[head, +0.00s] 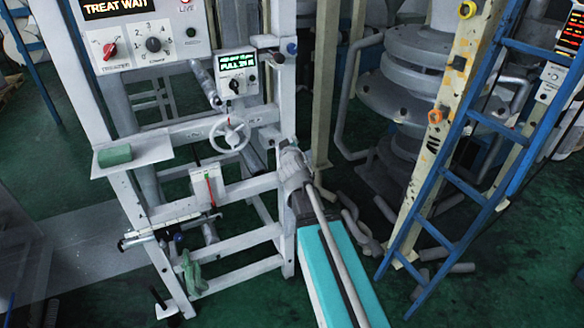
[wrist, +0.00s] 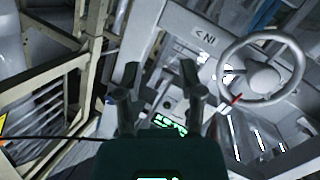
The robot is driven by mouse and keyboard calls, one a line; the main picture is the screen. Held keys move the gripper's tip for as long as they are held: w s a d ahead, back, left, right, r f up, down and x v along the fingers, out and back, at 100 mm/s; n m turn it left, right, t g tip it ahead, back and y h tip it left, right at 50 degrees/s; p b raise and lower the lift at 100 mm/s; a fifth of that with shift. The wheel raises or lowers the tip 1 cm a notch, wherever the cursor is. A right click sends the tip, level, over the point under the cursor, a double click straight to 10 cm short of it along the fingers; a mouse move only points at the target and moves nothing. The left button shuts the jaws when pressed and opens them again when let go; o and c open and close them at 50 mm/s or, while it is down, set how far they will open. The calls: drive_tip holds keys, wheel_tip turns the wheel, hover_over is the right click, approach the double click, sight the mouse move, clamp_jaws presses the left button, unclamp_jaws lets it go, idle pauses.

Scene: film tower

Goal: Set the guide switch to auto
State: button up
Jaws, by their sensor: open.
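A small grey control box (head: 236,75) with a lit green display and a black knob (head: 234,86) is mounted on the white frame in the head view. Its lettering is too small to tell whether this knob is the guide switch or how it is set. In the wrist view a lit green display (wrist: 171,123) shows just beyond my gripper (wrist: 160,88), partly hidden by the gripper body. My gripper is open, its two fingers apart with nothing between them. In the head view I cannot make out its fingers.
A handwheel (head: 229,134) stands below the control box; it shows close at right in the wrist view (wrist: 264,68). A larger panel (head: 143,44) has a red switch and a numbered knob. A blue ladder (head: 468,150) stands at right.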

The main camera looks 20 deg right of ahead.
drive_tip(key=s+f+m+g+h+b, duration=0.1)
drive_tip(key=s+f+m+g, duration=0.1)
drive_tip(key=f, duration=0.4)
drive_tip(key=shift+s+f+g, duration=0.35)
drive_tip(key=shift+s+g, duration=0.5)
drive_tip(key=shift+g, duration=0.15)
wheel_tip(320, 180, up, 13)
drive_tip(key=w+a+n+t+p, duration=0.35)
drive_tip(key=n+p, duration=0.35)
drive_tip(key=n, duration=0.9)
drive_tip(key=n+t+y+p, duration=0.3)
drive_tip(key=n+y+p, duration=0.3)
drive_tip(key=n, duration=1.3)
approach(236, 87)
drive_tip(key=s+d, duration=0.2)
drive_tip(key=s, duration=0.2)
drive_tip(key=shift+w+a+r+n+g+y+p, duration=0.1)
drive_tip(key=shift+a+n+y+p, duration=0.1)
drive_tip(key=shift+n, duration=0.3)
drive_tip(key=shift+a+n+g+y+p, duration=0.1)
drive_tip(key=shift+a+n, duration=0.1)
drive_tip(key=shift+n, duration=0.3)
drive_tip(key=shift+w+a+r+n+g+y+p, duration=0.1)
drive_tip(key=shift+a+n, duration=0.15)
drive_tip(key=shift+n, duration=0.25)
drive_tip(key=w, duration=0.4)
drive_tip(key=w+a, duration=0.1)
drive_tip(key=w, duration=0.8)
drive_tip(key=shift+w+a, duration=0.3)
drive_tip(key=shift+w, duration=0.05)
